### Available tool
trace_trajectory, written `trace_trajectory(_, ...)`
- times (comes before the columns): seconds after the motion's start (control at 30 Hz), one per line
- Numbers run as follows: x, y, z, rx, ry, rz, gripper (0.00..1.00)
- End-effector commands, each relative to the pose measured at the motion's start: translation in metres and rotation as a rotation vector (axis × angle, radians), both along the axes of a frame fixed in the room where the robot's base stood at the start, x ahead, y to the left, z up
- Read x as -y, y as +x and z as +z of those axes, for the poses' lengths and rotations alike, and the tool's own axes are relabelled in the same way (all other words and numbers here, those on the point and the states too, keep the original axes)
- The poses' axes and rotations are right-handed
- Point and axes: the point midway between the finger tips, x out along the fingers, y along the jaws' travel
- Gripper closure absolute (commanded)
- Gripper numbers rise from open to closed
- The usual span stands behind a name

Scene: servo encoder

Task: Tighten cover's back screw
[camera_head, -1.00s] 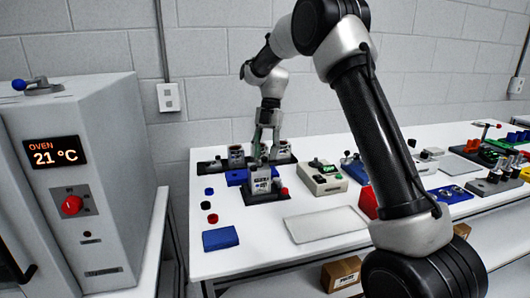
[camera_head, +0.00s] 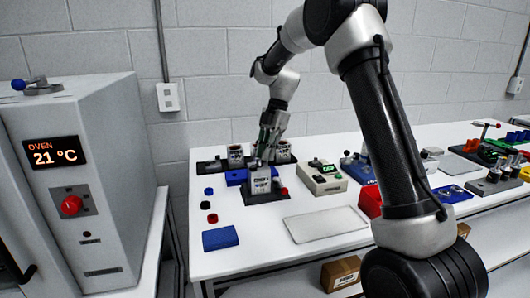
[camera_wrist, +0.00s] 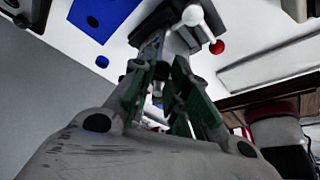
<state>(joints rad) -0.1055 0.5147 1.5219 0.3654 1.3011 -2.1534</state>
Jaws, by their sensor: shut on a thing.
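A grey, box-like unit (camera_head: 260,180) with a printed label stands upright in a black base (camera_head: 262,198) near the table's left end. I take it to be the covered servo unit. My gripper (camera_head: 262,155) leans in from the upper right, with its fingertips at the unit's top, toward the back. In the wrist view my gripper (camera_wrist: 165,48) has its fingers drawn together on something small, which I cannot make out. The back screw is too small or hidden to see. I cannot tell whether the fingertips touch the cover.
Similar units (camera_head: 235,155) stand in black bases behind. A blue block (camera_head: 220,238) and small coloured buttons lie at front left, a white plate (camera_head: 325,224) at front right. A beige meter box (camera_head: 322,178) stands close on the right. The oven (camera_head: 80,190) is apart at left.

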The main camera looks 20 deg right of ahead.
Motion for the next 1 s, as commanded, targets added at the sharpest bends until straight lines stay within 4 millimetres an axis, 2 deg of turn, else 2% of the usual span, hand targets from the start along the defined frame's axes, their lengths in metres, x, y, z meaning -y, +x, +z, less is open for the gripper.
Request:
trace_trajectory(0.23,0.000,0.000,0.000,0.000,0.001,-0.001,1.00)
trace_trajectory(0.27,0.000,0.000,0.000,0.000,0.001,-0.001,0.78)
trace_trajectory(0.37,0.000,0.000,0.000,0.000,0.001,0.000,0.60)
trace_trajectory(0.77,0.002,0.002,0.005,0.002,0.000,0.000,0.59)
trace_trajectory(0.87,0.007,0.005,0.018,0.004,0.001,-0.002,0.59)
trace_trajectory(1.0,0.017,0.012,0.047,0.004,0.000,-0.002,0.59)
